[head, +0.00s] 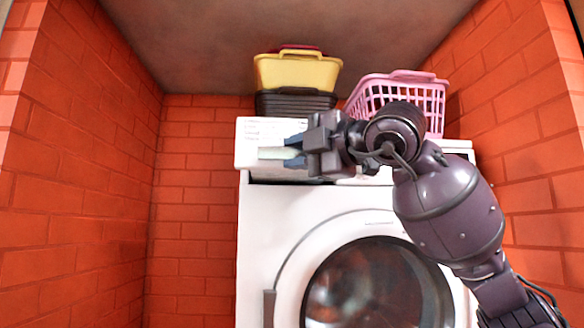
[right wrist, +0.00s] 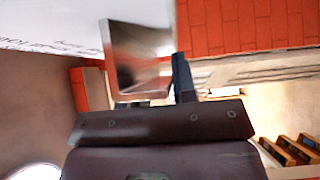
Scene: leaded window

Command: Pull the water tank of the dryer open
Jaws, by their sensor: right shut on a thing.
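The white dryer (head: 262,225) stands against the brick back wall, with its round door (head: 375,290) shut. Its water tank (head: 258,130) is the white drawer front at the upper left, with small print. The tank front seems to stand out from the dryer, with a dark shadow under it. My right gripper (head: 293,154) is at the tank's handle recess and shut on the tank, hiding its right part. In the right wrist view, the printed white front (right wrist: 45,22) is at the upper left, beside a dark finger (right wrist: 183,78). My left gripper is not in view.
A yellow basket (head: 298,72) on a dark basket (head: 295,102) and a pink basket (head: 425,95) stand on top of the dryer. Brick walls (head: 85,150) close in on both sides. There is free room left of the dryer.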

